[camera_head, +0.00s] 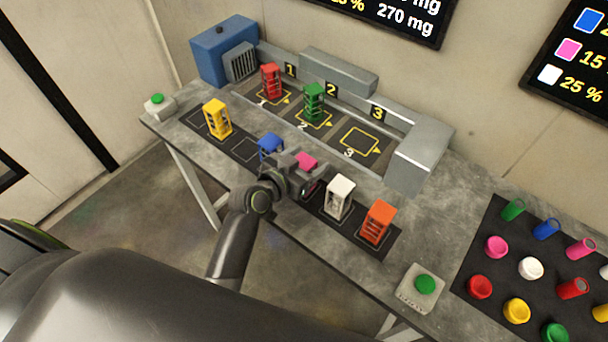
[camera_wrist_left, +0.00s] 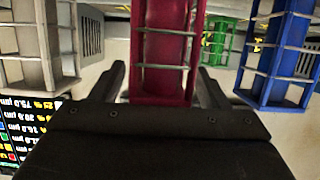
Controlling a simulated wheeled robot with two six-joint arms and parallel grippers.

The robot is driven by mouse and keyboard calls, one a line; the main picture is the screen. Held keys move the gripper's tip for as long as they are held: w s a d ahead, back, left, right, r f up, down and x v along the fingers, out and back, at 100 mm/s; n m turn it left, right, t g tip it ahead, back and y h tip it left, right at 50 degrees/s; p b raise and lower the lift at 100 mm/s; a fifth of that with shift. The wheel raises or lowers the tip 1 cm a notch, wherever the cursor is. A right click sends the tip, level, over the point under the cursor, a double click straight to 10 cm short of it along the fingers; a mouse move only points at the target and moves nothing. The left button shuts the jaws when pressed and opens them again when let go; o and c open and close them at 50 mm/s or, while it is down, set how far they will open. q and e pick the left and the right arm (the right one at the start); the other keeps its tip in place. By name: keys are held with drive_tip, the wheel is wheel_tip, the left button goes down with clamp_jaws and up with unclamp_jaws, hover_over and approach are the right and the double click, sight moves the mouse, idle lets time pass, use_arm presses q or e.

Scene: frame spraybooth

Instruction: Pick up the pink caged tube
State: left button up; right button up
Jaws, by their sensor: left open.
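The pink caged tube (camera_head: 306,160) stands in the row on the dark strip at the table's front. In the head view only its top shows clearly; my left gripper hides the rest. My left gripper (camera_wrist_left: 163,84) is open, with one finger on each side of the pink caged tube (camera_wrist_left: 165,50) in the wrist view. Gaps seem to show between the fingers and the cage, but I cannot tell whether they touch. My right gripper is not in view.
A blue caged tube (camera_head: 270,146) and a white one (camera_head: 340,197) stand close on either side. Yellow (camera_head: 217,118) and orange (camera_head: 377,222) ones stand at the row's ends. Red (camera_head: 270,81) and green (camera_head: 314,102) ones stand in bays 1 and 2; bay 3 (camera_head: 361,141) is empty.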

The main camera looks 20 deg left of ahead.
use_arm(q)
drive_tip(key=shift+w+d+f, duration=0.1)
drive_tip(key=shift+w, duration=0.25)
